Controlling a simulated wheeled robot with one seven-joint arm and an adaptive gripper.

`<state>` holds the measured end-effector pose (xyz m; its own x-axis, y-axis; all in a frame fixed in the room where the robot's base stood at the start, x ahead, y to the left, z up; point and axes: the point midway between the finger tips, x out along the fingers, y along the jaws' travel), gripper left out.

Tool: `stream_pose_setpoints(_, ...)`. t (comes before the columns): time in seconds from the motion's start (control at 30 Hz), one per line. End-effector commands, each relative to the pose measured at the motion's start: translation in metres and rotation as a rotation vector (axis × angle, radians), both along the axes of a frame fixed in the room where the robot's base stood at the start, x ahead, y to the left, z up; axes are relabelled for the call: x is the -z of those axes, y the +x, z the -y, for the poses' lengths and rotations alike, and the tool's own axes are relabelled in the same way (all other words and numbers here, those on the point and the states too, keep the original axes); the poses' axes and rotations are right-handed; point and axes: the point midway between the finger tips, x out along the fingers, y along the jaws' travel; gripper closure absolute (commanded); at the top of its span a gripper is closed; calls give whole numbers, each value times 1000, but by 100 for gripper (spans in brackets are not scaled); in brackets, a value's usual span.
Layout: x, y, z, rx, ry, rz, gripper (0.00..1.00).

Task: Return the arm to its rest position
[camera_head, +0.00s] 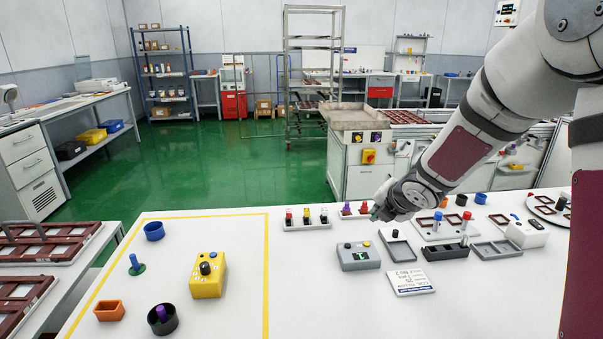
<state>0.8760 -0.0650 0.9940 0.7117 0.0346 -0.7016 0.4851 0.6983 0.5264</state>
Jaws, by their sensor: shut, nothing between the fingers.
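My arm reaches in from the right edge of the head view, and my gripper (378,211) hangs over the far part of the white table (330,300). It is small and partly hidden by the wrist, but the fingers look closed and empty.
Trays, a white sign (411,281) and coloured pegs crowd the right. The front middle is clear.

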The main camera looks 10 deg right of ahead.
Motion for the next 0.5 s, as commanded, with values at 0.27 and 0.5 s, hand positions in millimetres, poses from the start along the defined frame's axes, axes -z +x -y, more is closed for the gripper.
stream_pose_setpoints(0.27,-90,-81,16,543,261,-6,100)
stream_pose_setpoints(0.5,-140,-186,10,1063,605,-16,100)
